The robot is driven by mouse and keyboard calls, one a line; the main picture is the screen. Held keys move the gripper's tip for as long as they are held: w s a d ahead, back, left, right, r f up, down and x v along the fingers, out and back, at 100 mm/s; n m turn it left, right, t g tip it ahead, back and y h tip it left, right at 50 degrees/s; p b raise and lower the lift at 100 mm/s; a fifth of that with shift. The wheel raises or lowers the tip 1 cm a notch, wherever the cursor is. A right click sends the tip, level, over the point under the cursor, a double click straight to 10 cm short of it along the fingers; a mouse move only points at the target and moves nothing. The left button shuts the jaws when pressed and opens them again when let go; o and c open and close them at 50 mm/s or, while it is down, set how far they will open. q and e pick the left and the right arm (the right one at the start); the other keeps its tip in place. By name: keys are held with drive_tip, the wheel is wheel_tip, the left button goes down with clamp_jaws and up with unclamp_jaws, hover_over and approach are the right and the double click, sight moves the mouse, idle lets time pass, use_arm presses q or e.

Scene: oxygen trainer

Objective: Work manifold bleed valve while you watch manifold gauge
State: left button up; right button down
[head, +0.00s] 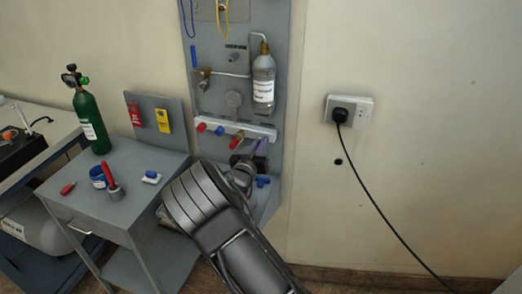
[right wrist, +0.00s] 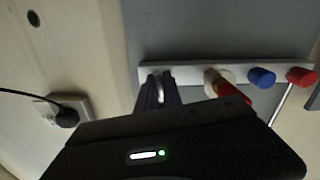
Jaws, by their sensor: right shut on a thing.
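The manifold is a white bar (head: 247,130) low on the grey wall panel, and it also shows in the right wrist view (right wrist: 190,71). My right gripper (head: 257,153) is at the bar's right end in the head view. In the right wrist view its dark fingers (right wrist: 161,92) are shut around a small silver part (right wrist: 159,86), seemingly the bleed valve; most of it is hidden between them. My left gripper is not in view.
Along the bar are a red knob (head: 201,127), a blue knob (head: 219,130) and a red-handled valve (head: 237,141), close beside my right gripper. A clear bottle (head: 263,82) hangs above. A grey cart (head: 128,178) stands left, with a green cylinder (head: 91,122).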

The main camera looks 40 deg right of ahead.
drive_tip(key=shift+f+m+b, duration=0.25)
drive_tip(key=shift+m+b, duration=0.6)
drive_tip(key=shift+m, duration=0.25)
drive_tip(key=shift+r, duration=0.15)
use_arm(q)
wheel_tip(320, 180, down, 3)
use_arm(e)
drive_tip(key=shift+r, duration=0.1)
drive_tip(key=c, duration=1.5)
unclamp_jaws()
drive_tip(key=shift+a, duration=0.1)
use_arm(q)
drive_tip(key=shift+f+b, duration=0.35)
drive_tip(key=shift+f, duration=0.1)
use_arm(e)
drive_tip(key=v, duration=0.7)
drive_tip(key=shift+s+a, duration=0.25)
